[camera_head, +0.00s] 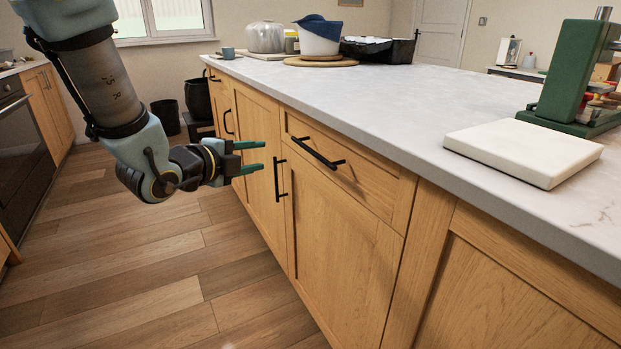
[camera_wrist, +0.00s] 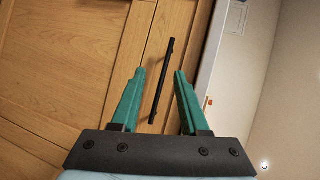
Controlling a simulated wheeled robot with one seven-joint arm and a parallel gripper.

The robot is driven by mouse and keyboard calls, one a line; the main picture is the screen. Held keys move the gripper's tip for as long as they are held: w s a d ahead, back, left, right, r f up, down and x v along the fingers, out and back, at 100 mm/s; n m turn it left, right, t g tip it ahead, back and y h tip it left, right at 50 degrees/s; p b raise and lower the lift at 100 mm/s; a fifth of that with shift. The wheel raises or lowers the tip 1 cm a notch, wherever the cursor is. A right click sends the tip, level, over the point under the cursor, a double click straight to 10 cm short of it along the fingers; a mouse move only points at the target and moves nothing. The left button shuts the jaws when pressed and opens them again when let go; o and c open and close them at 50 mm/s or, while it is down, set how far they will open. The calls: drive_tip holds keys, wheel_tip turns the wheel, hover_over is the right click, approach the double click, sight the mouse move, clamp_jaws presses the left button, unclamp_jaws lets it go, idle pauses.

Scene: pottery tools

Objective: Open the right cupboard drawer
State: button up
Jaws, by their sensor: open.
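The right cupboard drawer (camera_head: 345,178) is a shallow wooden front under the countertop, closed flush with the cabinet. Its black bar handle (camera_head: 318,152) runs along the front. My gripper (camera_head: 263,156) is open and empty, with two green fingers pointing toward the cabinet, left of this handle in the head view. In the wrist view, a black bar handle (camera_wrist: 161,80) appears between the open fingers of my gripper (camera_wrist: 159,73), parallel to the countertop edge; it looks like a drawer handle. The fingers do not visibly touch it.
A door with an upright black handle (camera_head: 279,179) is below and left of the drawer. The pale countertop (camera_head: 400,115) overhangs above. A white slab (camera_head: 524,150) and green press (camera_head: 565,75) stand on it at right. The wooden floor (camera_head: 180,270) before the cabinet is clear.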

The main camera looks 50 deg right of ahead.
sight(311, 153)
drive_tip(key=s+d+m, duration=0.1)
drive_tip(key=d, duration=0.3)
drive_tip(key=s+d+f+m+g+h, duration=0.1)
drive_tip(key=s+d, duration=0.1)
drive_tip(key=d, duration=0.3)
drive_tip(key=s+d+f+m+g, duration=0.1)
drive_tip(key=d, duration=0.3)
drive_tip(key=shift+s+d+f, duration=0.15)
drive_tip(key=shift+s+d, duration=0.05)
drive_tip(key=shift+s, duration=0.15)
clamp_jaws()
idle(0.9)
